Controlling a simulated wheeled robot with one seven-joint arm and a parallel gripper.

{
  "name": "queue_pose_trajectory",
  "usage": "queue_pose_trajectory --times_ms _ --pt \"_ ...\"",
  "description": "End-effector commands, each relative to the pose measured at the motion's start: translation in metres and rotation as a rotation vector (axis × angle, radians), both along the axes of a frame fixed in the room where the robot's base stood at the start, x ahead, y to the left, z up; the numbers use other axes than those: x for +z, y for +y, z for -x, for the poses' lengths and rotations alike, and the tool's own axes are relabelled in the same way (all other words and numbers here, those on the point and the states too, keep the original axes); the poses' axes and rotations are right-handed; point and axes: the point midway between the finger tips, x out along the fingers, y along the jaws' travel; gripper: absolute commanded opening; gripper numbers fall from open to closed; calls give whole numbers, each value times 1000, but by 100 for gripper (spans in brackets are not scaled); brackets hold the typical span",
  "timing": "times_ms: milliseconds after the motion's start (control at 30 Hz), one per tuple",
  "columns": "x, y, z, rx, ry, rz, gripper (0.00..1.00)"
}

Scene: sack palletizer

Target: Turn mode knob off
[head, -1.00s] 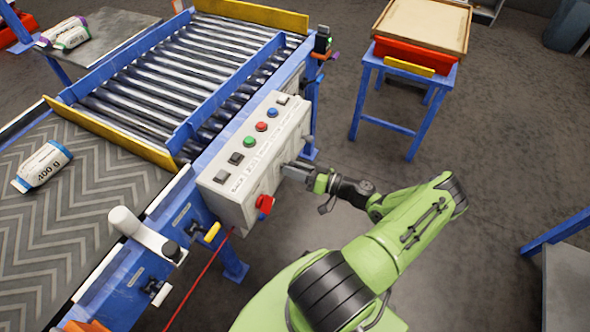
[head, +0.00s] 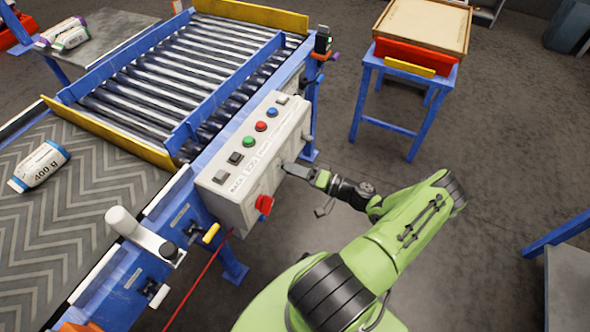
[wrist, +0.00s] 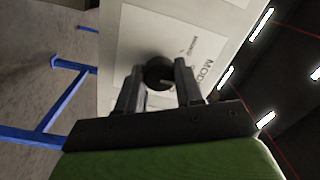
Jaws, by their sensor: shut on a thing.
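The mode knob (wrist: 159,73) is a round black knob on a light plate lettered "MODE" on the front of the control box (head: 228,209). In the wrist view it sits between the two dark fingers of my gripper (wrist: 158,82), which are shut on it. A small pale mark shows on the knob's face. In the head view my gripper (head: 288,170) reaches the box's front face from the right, and the knob is hidden behind it.
Green, red and blue buttons (head: 261,126) line the box's sloped top. A red switch handle (head: 264,205) sticks out at its lower front. A roller conveyor (head: 190,60) and a belt with a white sack (head: 40,167) lie to the left.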

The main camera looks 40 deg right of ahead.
Motion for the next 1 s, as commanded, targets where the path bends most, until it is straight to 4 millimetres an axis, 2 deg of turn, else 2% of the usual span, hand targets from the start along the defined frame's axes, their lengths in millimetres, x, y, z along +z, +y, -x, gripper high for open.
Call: queue_pose_trajectory --times_ms 400,433,567,600,867,1000 --pt "0 0 0 -1 3 -7 5" --pt "0 0 0 -1 3 -7 39" --pt "0 0 0 -1 3 -6 59" --pt "0 0 0 -1 3 -6 61" --pt "0 -1 1 -1 3 -6 61" --pt "0 -9 19 -5 4 -5 61"
